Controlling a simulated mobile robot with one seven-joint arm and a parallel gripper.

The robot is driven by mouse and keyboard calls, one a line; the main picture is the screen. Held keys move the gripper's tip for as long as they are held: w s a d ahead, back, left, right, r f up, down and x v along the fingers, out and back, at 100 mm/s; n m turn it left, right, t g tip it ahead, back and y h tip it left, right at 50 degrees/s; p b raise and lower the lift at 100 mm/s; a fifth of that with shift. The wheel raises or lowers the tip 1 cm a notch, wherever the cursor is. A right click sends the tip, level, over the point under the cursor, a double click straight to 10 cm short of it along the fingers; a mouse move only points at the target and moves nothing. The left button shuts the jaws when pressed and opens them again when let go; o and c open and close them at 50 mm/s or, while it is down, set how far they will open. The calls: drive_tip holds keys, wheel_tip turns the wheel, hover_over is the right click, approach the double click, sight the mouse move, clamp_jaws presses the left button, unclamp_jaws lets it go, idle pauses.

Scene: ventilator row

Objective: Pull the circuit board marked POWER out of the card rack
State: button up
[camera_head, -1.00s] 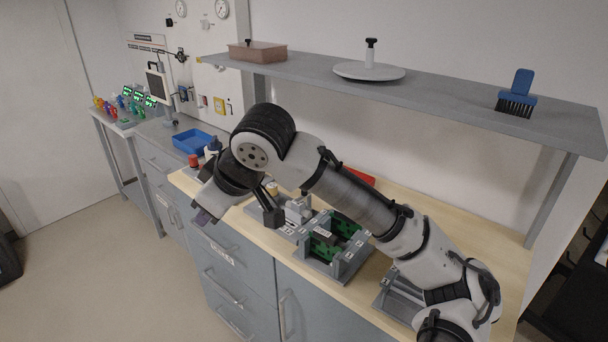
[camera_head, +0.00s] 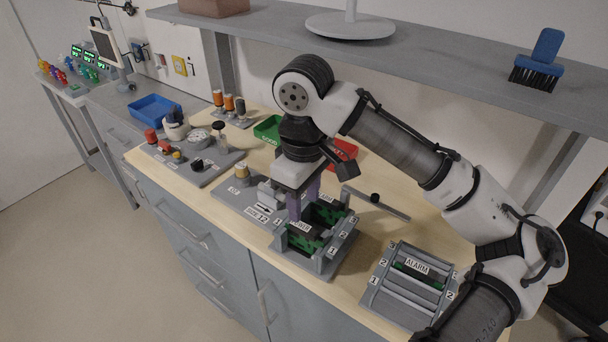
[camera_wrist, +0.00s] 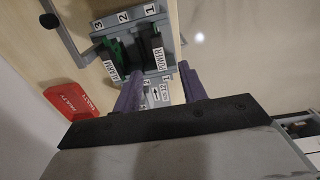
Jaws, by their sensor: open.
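The card rack (camera_head: 343,250) is grey, with numbered slots, and stands on the wooden bench. The green POWER board (camera_head: 301,229) sits in its front part, with a dark top edge and a white label; it also shows in the wrist view (camera_wrist: 157,57). A second board (camera_head: 326,207) stands behind it, and its label in the wrist view appears to read ALARM (camera_wrist: 113,69). My gripper (camera_head: 303,205) points down over the rack with purple fingers. In the wrist view my gripper (camera_wrist: 160,70) is open, its fingertips either side of the POWER label. Contact cannot be told.
Another grey rack (camera_head: 376,291) with an ALARM board (camera_head: 415,268) stands to the right. A red bin (camera_head: 344,151), labelled FAULTY in the wrist view (camera_wrist: 75,98), and a green bin (camera_head: 268,130) are behind. The shelf (camera_head: 450,75) overhangs the bench.

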sight(304, 227)
wheel_tip(304, 227, down, 9)
drive_tip(key=shift+r+p, duration=0.2)
drive_tip(key=shift+p, duration=0.15)
drive_tip(key=shift+c, duration=0.4)
clamp_jaws()
drive_tip(key=c, duration=0.7)
unclamp_jaws()
clamp_jaws()
drive_tip(key=shift+w+r, duration=0.1)
drive_tip(key=shift+r+p, duration=2.3)
drive_tip(key=shift+r, duration=1.85)
